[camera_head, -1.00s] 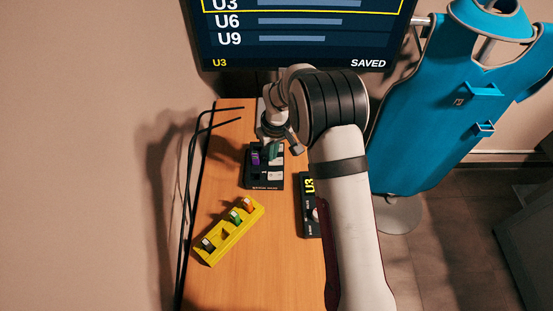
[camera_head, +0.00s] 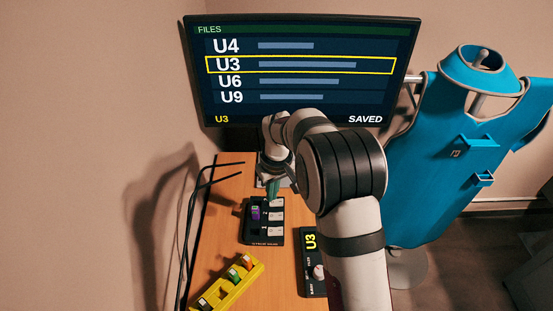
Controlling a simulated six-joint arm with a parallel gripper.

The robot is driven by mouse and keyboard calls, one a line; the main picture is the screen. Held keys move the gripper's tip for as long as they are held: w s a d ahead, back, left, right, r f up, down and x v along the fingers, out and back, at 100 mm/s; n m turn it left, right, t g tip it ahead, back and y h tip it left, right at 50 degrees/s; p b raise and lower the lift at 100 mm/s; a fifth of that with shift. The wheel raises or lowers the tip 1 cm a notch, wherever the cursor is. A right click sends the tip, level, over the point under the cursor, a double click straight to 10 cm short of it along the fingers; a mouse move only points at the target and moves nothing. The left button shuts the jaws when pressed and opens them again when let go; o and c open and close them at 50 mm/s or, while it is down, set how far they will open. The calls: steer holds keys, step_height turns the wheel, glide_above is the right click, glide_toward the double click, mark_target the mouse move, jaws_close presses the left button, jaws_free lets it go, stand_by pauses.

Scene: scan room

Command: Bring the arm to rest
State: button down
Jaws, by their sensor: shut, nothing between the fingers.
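My gripper (camera_head: 273,190) is at the far end of the table, pointing down, with its green fingers shut and empty. The fingertips appear just over the far edge of a black key panel (camera_head: 262,239); I cannot tell whether they touch it. My arm reaches in from the lower right, bent at its black-ringed joint, and hides part of the table.
The black panel has white keys and a purple piece (camera_head: 255,213). A yellow rack (camera_head: 237,284) with several coloured pieces is at front left. A black U3 box (camera_head: 311,260) sits beside my arm. A monitor (camera_head: 300,109) showing U3 highlighted and SAVED stands behind. A blue apron (camera_head: 430,180) hangs right.

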steer(key=s+d+r+m, duration=0.4)
steer(key=s+r, duration=0.5)
steer(key=s, duration=0.1)
steer(key=s+d+r+m+g, duration=0.1)
steer(key=s+m, duration=0.2)
steer(key=s, duration=0.9)
steer(key=s+d+m+y, duration=0.1)
steer(key=s+m, duration=0.3)
steer(key=s, duration=0.9)
steer(key=shift+d+r+m+g, duration=0.3)
steer(key=shift+d+r+g, duration=0.1)
steer(key=shift+d, duration=0.4)
steer(key=shift+s, duration=0.1)
